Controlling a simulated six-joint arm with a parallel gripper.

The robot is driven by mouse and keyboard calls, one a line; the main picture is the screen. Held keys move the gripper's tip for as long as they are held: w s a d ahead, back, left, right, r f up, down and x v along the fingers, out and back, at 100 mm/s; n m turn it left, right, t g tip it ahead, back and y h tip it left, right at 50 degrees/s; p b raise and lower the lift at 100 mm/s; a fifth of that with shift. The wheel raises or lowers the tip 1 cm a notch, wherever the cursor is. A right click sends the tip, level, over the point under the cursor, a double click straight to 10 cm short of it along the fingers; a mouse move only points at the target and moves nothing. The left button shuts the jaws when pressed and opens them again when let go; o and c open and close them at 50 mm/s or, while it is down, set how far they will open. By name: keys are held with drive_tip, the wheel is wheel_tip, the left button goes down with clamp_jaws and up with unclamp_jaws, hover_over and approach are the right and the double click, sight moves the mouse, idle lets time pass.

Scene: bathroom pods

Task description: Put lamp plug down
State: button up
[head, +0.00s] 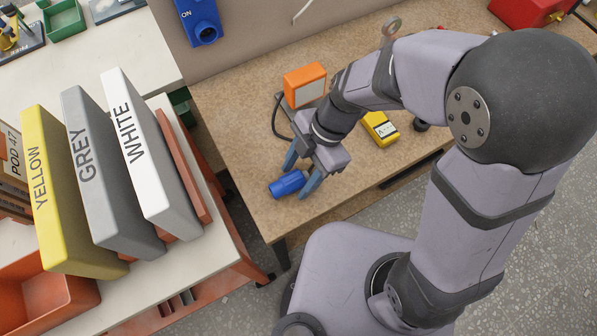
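A blue cylindrical plug (286,184), which I take to be the lamp plug, is at the front left part of the brown workbench (235,125). My gripper (297,181) points down at it, with one blue finger on each side of the plug. The fingers appear shut on it, and its rounded end sticks out to the left. I cannot tell whether the plug touches the bench top. An orange box (305,85) with a pale face stands behind the gripper, and a black cable (276,118) curves down from its left side.
A yellow device (380,129) lies right of my wrist. A blue ON unit (199,20) is on the back panel. YELLOW (60,190), GREY (105,170) and WHITE (150,150) slabs stand on the left table. A red case (525,12) is far right. Bench left of the cable is clear.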

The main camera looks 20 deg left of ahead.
drive_tip(key=shift+w+r, duration=0.1)
drive_tip(key=shift+r, duration=0.3)
drive_tip(key=v, duration=1.1)
drive_tip(key=shift+r, duration=0.2)
drive_tip(key=shift+d, duration=0.1)
